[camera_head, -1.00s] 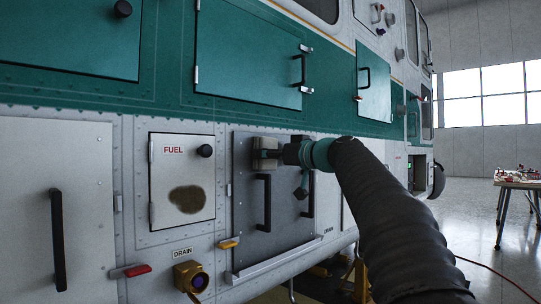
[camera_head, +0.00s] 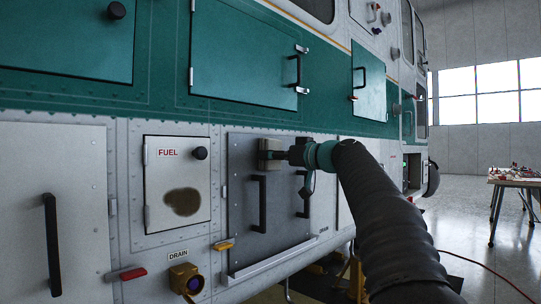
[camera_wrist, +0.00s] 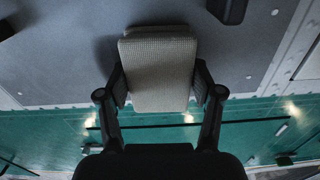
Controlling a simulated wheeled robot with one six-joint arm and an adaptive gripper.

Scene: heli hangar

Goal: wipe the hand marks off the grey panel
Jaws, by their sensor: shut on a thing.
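The grey panel (camera_head: 240,200) is set in the helicopter's side, right of the white FUEL door, with two black upright handles on it. My gripper (camera_head: 284,155) is at the panel's upper part, above the handles. It is shut on a pale, textured wiping pad (camera_head: 268,153), which is at or close against the panel face. In the wrist view the pad (camera_wrist: 160,75) sits between the two fingers, with the grey panel (camera_wrist: 60,60) behind it. I see no clear hand marks on the visible part of the panel. The pad and arm hide some of it.
The FUEL door (camera_head: 163,168) bears a brown stain. Black handles (camera_head: 262,205) stand out from the panel below the pad. A yellow-brown drain fitting (camera_head: 186,279) and a red lever (camera_head: 132,274) jut out lower left. A cluttered table (camera_head: 515,178) stands far right on open floor.

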